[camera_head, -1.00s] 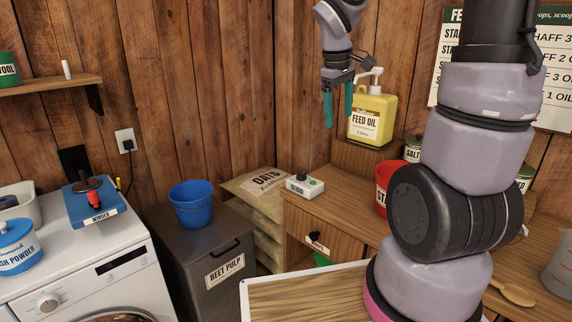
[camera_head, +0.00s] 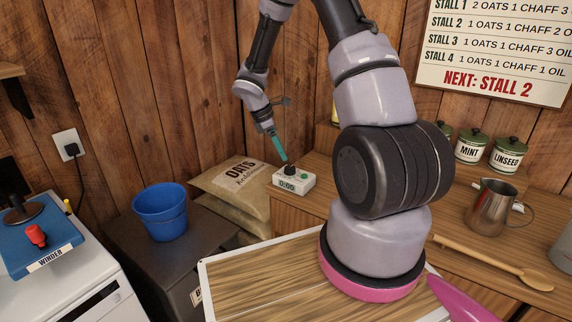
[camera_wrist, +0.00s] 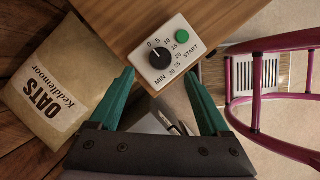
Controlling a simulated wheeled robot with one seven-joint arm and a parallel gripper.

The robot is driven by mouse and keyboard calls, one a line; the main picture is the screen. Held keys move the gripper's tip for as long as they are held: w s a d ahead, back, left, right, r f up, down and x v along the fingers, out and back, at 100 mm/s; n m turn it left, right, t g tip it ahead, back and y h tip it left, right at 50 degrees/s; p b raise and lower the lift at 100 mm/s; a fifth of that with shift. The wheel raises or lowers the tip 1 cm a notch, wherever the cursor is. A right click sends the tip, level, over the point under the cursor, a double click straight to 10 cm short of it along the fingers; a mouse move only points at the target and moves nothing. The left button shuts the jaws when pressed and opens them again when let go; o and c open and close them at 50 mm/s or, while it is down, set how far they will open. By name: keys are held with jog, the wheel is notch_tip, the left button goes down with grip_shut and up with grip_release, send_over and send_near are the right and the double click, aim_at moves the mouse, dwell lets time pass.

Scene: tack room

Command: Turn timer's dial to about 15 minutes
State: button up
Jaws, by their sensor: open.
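The timer (camera_head: 294,182) is a small white box near the counter's left end, with a black dial (camera_head: 290,169), a green button (camera_head: 304,176) and a front display that seems to read 0:00. The dial's pointer is too small to read surely. My gripper (camera_head: 283,158) points down just above the dial. In the wrist view, my gripper (camera_wrist: 160,78) is open, its green fingers apart and nothing between them.
The wooden counter (camera_head: 318,170) carries the timer. Left of it are an oats sack (camera_head: 225,185) and a blue bucket (camera_head: 161,212). A pink frame (camera_wrist: 240,90) shows in the wrist view.

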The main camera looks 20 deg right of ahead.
aim_at(290, 167)
jog(key=x, duration=0.7)
jog(key=shift+f, duration=0.1)
grip_shut()
